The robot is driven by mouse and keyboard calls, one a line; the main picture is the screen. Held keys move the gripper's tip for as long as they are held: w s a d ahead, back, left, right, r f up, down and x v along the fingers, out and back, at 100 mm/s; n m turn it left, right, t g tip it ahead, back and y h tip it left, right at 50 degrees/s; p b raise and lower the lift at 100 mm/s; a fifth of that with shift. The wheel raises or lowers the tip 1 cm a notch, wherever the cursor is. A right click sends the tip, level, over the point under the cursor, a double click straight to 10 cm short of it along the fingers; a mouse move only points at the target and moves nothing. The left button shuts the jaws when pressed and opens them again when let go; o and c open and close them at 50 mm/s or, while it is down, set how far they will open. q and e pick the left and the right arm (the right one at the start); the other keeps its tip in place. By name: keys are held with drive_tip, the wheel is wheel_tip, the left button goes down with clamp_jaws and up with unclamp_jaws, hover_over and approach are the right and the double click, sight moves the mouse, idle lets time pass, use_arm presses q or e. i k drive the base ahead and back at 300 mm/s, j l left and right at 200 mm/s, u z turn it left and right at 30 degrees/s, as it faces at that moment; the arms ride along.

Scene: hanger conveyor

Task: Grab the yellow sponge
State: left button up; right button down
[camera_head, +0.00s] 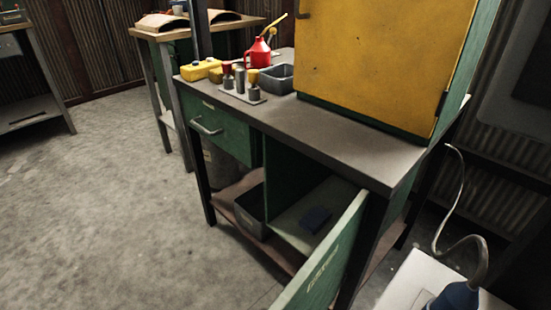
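A yellow block-like object (201,70) lies on the left end of the grey workbench top (345,143). It is small in this view, and I cannot tell for sure whether it is the yellow sponge. No other object here is clearly a sponge. Neither of my grippers is in view.
A tool stand (243,94), a red can (258,53) and a grey bin (276,79) are near the yellow object. A yellow cabinet (372,58) stands on the bench. An open green door (322,265) juts out below. The floor at left is clear.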

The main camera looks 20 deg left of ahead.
sight(216, 75)
drive_tip(key=i+j, duration=0.1)
drive_tip(key=j, duration=0.3)
drive_tip(key=i+j+u, duration=0.15)
drive_tip(key=j, duration=0.7)
